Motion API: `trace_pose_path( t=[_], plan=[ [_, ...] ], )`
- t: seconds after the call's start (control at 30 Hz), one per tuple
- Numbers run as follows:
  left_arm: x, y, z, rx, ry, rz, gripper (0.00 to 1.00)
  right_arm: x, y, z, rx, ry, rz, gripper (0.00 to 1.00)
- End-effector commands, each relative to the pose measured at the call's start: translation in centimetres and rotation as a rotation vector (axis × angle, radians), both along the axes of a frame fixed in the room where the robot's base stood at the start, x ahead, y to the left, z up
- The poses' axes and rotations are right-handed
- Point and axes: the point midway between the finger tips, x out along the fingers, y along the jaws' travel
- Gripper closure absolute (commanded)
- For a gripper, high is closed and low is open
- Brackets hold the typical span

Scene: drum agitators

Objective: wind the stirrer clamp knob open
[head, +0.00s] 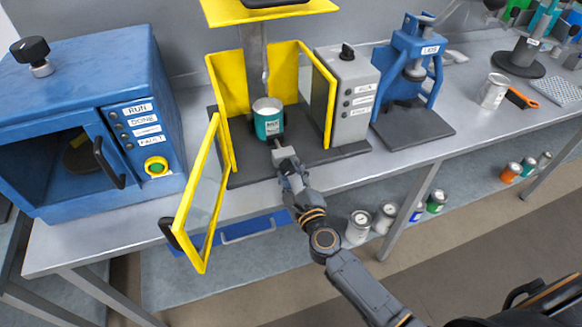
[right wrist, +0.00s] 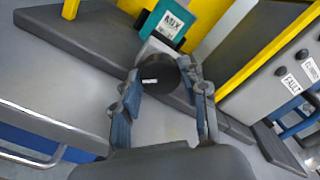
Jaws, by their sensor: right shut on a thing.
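The stirrer clamp knob (right wrist: 158,70) is a dark round knob with a white mark, seen in the right wrist view. My right gripper (right wrist: 165,78) has a blue-grey finger on each side of it and is shut on it. In the head view my right gripper (head: 283,158) reaches to the front of the stirrer, where it largely hides the knob. A teal can labelled MIX (head: 268,122) stands upright behind the knob inside the yellow-framed stirrer (head: 222,95); it also shows in the right wrist view (right wrist: 169,22). My left gripper is not in view.
The stirrer's yellow-framed door (head: 203,190) stands open left of my right arm. A grey control box (head: 352,125) stands to the right, then a blue press (head: 411,62). A blue oven-like machine (head: 85,75) is at left. Cans (head: 359,226) stand on the lower shelf.

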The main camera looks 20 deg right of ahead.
Motion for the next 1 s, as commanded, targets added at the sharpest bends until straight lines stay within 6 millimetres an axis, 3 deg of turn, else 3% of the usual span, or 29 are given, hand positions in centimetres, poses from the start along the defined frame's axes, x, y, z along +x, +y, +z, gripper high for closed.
trace_pose_path(
  t=[0.43, 1.0],
  plan=[
    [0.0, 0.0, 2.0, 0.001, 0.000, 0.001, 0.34, 0.0, 0.1, 0.0, -0.305, -0.009, 0.001, 0.88],
    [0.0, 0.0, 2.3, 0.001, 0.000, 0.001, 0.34, 0.0, 0.1, -0.2, -0.388, -0.012, 0.001, 0.88]
  ],
)
